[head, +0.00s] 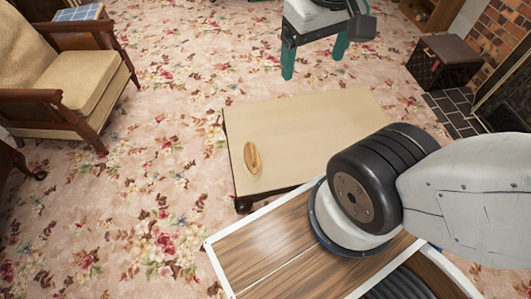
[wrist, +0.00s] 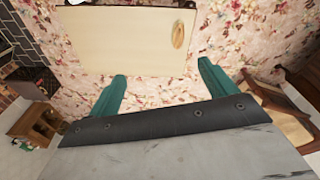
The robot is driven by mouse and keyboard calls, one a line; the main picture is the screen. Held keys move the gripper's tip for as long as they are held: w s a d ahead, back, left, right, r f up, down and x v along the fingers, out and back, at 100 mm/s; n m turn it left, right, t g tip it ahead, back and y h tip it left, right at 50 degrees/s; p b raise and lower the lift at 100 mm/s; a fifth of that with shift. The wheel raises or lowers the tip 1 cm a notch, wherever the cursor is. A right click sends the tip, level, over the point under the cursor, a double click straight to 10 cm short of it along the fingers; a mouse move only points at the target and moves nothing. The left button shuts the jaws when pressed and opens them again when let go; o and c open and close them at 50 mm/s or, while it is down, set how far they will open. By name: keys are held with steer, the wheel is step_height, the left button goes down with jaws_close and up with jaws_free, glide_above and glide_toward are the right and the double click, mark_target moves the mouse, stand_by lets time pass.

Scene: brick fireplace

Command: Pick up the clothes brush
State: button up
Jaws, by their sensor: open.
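The clothes brush (head: 252,157) is a small oval, tan-brown wooden thing. It lies near the left edge of a low pale table (head: 310,125). The brush also shows in the wrist view (wrist: 178,34), near the right end of the tabletop (wrist: 110,40). My gripper (head: 314,66) has two teal fingers, spread apart with nothing between them. In the head view it appears beyond the table's far edge, clear of the brush. In the wrist view its fingertips (wrist: 162,70) point towards the table, with the brush up and ahead between them.
A cushioned wooden armchair (head: 65,65) stands at the left. A dark box-like stool (head: 444,62) stands by the brick fireplace (head: 503,35) at the right. Flowered carpet (head: 150,200) lies open left of the table. The tabletop is otherwise bare.

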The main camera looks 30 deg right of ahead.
steer(key=w+d+f+m+t+h, duration=0.1)
steer(key=w+d+f, duration=0.2)
steer(key=w+f, duration=0.75)
steer(key=w+d+f+m+h, duration=0.1)
steer(key=w+d+f, duration=0.2)
steer(key=w+f, duration=0.75)
steer(key=m+g+y, duration=0.1)
steer(key=g+y, duration=0.1)
steer(key=y, duration=0.3)
glide_above(257, 154)
steer(key=d+x, duration=0.2)
steer(key=x, duration=0.7)
steer(key=d+x, duration=0.1)
steer(key=x, duration=0.8)
steer(key=d+f+x, duration=0.1)
steer(key=d+x, duration=0.1)
steer(key=x, duration=0.7)
steer(key=shift+s+d+f, duration=0.15)
steer(key=shift+d+f, duration=0.05)
steer(key=shift+d, duration=0.1)
steer(key=shift+x, duration=3.1)
steer(key=shift+r, duration=0.1)
steer(key=shift+c, duration=0.3)
steer(key=c, duration=1.1)
steer(key=shift+c, duration=0.2)
